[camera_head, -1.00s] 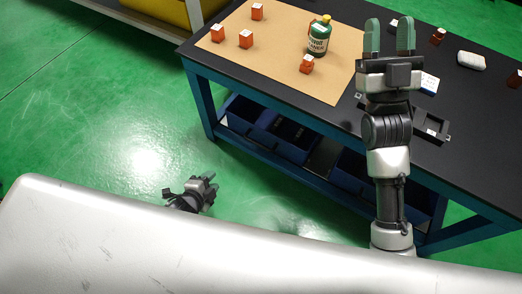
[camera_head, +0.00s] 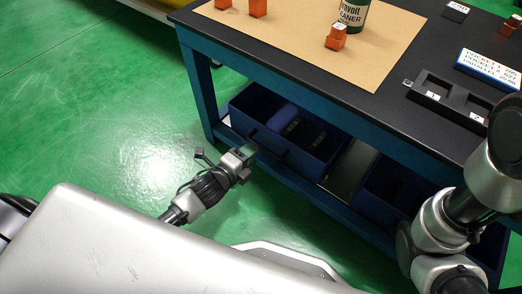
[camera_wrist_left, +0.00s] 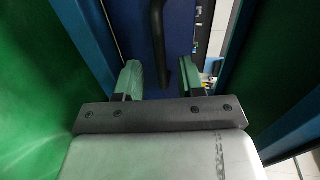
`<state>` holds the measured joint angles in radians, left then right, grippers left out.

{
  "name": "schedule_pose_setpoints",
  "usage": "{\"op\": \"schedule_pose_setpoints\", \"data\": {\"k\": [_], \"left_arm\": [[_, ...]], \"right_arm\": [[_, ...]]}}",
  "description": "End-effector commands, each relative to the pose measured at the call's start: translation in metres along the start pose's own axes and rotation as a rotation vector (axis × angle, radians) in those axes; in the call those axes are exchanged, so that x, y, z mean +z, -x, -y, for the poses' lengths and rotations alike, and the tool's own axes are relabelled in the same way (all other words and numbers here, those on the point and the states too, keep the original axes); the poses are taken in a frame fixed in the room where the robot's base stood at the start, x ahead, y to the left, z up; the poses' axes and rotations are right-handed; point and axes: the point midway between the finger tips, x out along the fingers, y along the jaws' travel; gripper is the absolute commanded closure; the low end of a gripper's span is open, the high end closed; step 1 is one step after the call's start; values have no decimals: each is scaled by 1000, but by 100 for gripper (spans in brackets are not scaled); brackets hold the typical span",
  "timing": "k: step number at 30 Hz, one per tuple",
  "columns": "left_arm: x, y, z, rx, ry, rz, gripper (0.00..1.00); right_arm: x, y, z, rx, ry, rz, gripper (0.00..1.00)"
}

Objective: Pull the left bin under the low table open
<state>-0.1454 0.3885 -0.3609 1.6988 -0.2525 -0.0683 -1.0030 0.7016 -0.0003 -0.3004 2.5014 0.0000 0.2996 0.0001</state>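The left bin (camera_head: 300,168) is a dark blue open-topped box under the low table (camera_head: 295,90). A black handle (camera_head: 268,143) sits on its front face. My left gripper (camera_head: 250,151) is just in front of that face, near the handle. In the left wrist view, my left gripper (camera_wrist_left: 164,78) is open, its two green fingers apart. The black handle (camera_wrist_left: 158,40) runs between the fingers against the blue bin front (camera_wrist_left: 178,40); I cannot tell whether it touches either finger. My right arm shows at the right, its gripper out of view.
A second blue bin (camera_head: 388,190) stands farther right under the table. A table leg (camera_head: 197,85) is left of the left bin. On top are orange blocks (camera_head: 338,37), a bottle (camera_head: 352,14) and a black tray (camera_head: 450,98). Green floor (camera_head: 110,110) is clear at left.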

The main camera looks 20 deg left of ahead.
Motion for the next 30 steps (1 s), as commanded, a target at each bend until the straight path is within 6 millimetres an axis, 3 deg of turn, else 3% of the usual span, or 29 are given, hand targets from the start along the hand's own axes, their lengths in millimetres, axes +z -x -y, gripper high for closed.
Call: {"op": "schedule_pose_setpoints", "data": {"k": [3, 9, 20, 28, 30], "left_arm": [[0, -24, -4, -4, -1, 0, 61], [0, -47, -3, -2, 1, 0, 61], [0, -52, 0, 1, 1, 0, 61], [0, -52, 0, 1, 2, 0, 100], [0, -52, 0, 1, 2, 0, 100]], "right_arm": [[-6, 18, 4, 0, 0, 1, 54], [-10, 30, 6, 0, 0, 1, 54], [-10, 30, 6, -1, 0, 1, 54], [-10, 30, 6, -1, 0, 1, 54], [-10, 30, 6, -1, 0, 1, 54]]}}
